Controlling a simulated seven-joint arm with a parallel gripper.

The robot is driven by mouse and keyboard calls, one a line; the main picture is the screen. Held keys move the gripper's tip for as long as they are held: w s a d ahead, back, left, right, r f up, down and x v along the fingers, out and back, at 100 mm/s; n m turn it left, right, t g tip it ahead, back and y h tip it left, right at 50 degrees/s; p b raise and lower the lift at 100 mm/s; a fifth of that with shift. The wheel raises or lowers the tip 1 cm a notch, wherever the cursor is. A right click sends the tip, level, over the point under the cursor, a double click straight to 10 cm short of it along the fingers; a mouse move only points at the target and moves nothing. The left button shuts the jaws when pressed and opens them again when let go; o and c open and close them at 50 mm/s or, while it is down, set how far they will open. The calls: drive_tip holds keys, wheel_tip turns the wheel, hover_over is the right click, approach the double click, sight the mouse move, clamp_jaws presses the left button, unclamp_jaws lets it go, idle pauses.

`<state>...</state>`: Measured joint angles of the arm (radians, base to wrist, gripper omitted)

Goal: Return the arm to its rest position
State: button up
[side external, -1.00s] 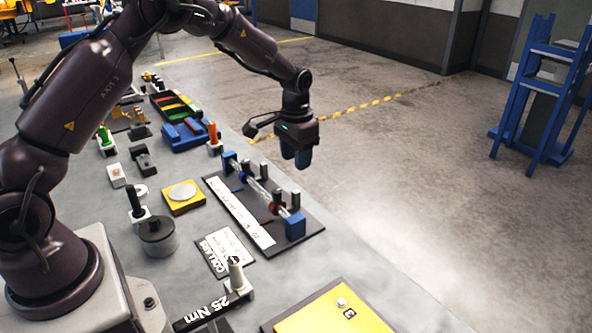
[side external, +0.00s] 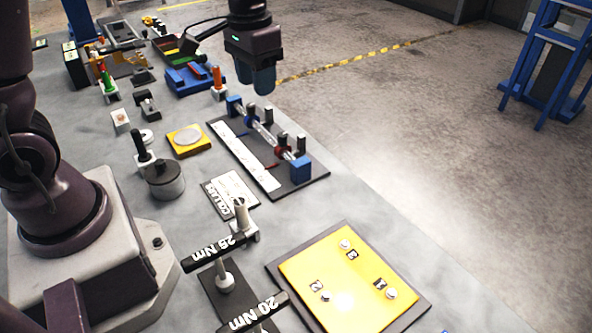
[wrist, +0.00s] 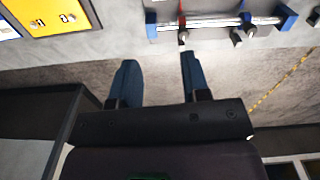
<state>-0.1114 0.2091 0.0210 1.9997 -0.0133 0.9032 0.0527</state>
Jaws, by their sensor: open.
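My gripper (side external: 255,82) hangs at the top middle of the side view, above the far end of the rod fixture, with its dark blue fingers pointing down. It is open and empty. In the wrist view the two blue fingers (wrist: 158,65) stand apart with only floor and bench edge between them. The rod fixture (side external: 300,168) has a steel rod between blue end blocks, with a red collar (wrist: 183,36) on it. The fingers are clear of the fixture. Most of my upper arm is out of the side view.
A yellow plate (side external: 335,262) with several labelled posts lies at the bench's front. Torque tools (side external: 224,282) marked 25 Nm and 20 Nm stand beside it. A grey cylinder (side external: 165,186), a yellow pad with a disc (side external: 188,140) and blue bins (side external: 190,82) lie left. Open floor lies right.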

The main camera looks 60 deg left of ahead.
drive_tip(key=s+d+r+t, duration=0.2)
drive_tip(key=s+r, duration=0.3)
drive_tip(key=s, duration=0.2)
drive_tip(key=s+d+r+m+t, duration=0.1)
drive_tip(key=s+d+r+t, duration=0.1)
drive_tip(key=s+r, duration=0.3)
drive_tip(key=s+t, duration=0.1)
drive_tip(key=s, duration=0.2)
drive_tip(key=shift+s+d, duration=0.15)
drive_tip(key=shift+d, duration=0.1)
idle(0.8)
